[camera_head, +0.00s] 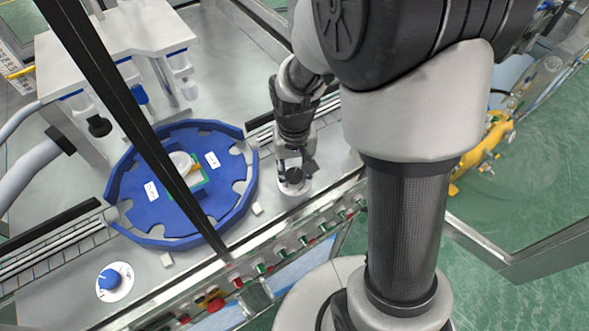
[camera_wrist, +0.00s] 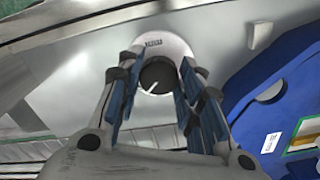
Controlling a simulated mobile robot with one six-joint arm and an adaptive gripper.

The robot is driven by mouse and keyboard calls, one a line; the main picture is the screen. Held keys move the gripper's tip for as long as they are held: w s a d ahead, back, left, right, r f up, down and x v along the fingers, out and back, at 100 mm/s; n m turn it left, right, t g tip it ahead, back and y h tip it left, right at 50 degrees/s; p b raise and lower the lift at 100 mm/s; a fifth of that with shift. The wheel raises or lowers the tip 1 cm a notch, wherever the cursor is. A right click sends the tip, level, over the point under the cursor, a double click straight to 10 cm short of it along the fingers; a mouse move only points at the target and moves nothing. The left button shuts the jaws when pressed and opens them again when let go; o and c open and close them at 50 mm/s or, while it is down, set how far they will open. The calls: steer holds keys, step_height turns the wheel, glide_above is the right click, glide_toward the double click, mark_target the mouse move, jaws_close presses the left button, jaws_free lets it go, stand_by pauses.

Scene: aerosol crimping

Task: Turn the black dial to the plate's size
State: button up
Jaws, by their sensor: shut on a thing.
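The black dial (camera_head: 294,176) sits on a round white base on the metal deck, right of the big blue notched plate (camera_head: 225,205). My gripper (camera_head: 292,165) reaches down over the dial from above and is shut on it. In the wrist view my blue-padded fingers (camera_wrist: 158,66) stand on either side of the dial (camera_wrist: 153,82). The dial's white pointer line slants toward the lower left there. Small dark print on the white base, beyond the dial, is too small to read. The blue plate (camera_wrist: 290,72) also shows at the right, with white labels whose text I cannot read.
A blue knob (camera_head: 108,279) on a white disc is at the front left. A white machine head (camera_head: 115,35) stands behind the plate. A row of coloured buttons (camera_head: 262,267) runs along the front edge. A dark slanting post crosses the view of the plate.

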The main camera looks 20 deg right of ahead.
mark_target(294, 175)
steer(key=o, duration=1.1)
steer(key=shift+c, duration=0.2)
step_height(294, 175, up, 12)
stand_by(0.4)
